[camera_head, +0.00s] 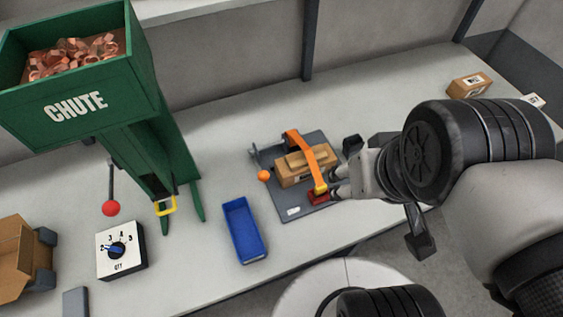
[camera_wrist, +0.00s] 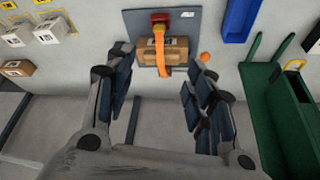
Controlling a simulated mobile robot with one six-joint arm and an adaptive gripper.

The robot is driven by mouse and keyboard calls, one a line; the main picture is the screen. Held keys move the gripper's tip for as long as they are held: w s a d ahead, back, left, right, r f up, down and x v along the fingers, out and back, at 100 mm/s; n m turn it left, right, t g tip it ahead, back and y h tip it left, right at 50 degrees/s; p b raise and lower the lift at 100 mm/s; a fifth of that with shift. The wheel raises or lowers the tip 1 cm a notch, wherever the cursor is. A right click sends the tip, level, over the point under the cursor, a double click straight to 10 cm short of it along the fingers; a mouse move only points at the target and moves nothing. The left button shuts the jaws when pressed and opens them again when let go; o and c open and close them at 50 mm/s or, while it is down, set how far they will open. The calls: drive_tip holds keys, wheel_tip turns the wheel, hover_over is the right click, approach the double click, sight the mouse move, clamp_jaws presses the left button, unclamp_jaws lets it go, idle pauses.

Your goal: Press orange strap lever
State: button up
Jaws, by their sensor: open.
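A grey strapping plate (camera_head: 290,211) lies on the bench and also shows in the wrist view (camera_wrist: 193,36). On it sits a brown cardboard box (camera_head: 291,178) with an orange strap (camera_head: 309,152) across its top. The strap's yellow end is by a red block (camera_head: 319,198). An orange ball knob (camera_head: 264,175) is at the plate's left side, seemingly on a grey lever; it also shows in the wrist view (camera_wrist: 205,57). My gripper (camera_head: 337,181) is near the strap's yellow end, right of the box. In the wrist view my gripper (camera_wrist: 160,66) is open, its fingers apart and empty.
A blue bin (camera_head: 244,231) stands left of the plate. Further left are a green chute (camera_head: 76,101) with copper pieces, a red-knobbed lever (camera_head: 110,208) and a quantity dial box (camera_head: 120,249). An open carton (camera_head: 22,259) is at far left. Small boxes (camera_head: 469,85) lie at back right.

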drive_tip(key=shift+c, duration=0.3)
